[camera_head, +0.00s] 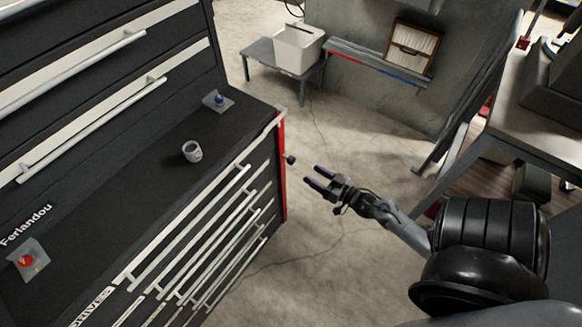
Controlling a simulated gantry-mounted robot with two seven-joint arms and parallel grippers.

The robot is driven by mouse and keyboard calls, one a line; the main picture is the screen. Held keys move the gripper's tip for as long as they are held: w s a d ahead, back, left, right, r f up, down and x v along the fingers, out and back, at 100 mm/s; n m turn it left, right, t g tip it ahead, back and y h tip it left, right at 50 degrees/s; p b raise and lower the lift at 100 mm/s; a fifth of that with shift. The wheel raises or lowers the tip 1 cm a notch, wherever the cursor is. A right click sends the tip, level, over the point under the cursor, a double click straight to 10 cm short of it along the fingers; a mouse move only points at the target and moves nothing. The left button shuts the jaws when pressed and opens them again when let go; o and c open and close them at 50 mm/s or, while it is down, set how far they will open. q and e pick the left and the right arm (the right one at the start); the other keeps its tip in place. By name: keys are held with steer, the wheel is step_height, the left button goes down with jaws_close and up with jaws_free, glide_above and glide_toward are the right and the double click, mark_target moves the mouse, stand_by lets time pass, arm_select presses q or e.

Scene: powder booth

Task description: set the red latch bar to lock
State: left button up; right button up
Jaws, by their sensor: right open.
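The red latch bar (282,180) runs upright along the right front corner of the dark tool cabinet (150,190). A small dark knob (291,160) sticks out to its right. My right gripper (312,177) is to the right of the bar and the knob, with its two fingers pointing toward them. It is open, with nothing between its fingers, and appears apart from the knob. No lock marking is readable. My left gripper is not in view.
The cabinet top holds a small grey cup (192,151), a plate with a blue button (218,100) and a plate with a red button (27,261). Several drawer handles line the front. A table with a white bin (298,50) stands behind.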

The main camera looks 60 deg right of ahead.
mark_target(294, 162)
steer(key=w, duration=0.3)
steer(key=w+d+b, duration=0.1)
steer(key=w, duration=0.6)
steer(key=shift+d+b, duration=0.2)
steer(key=shift+b, duration=0.2)
steer(key=shift+w, duration=0.5)
steer(key=c, duration=0.5)
jaws_close()
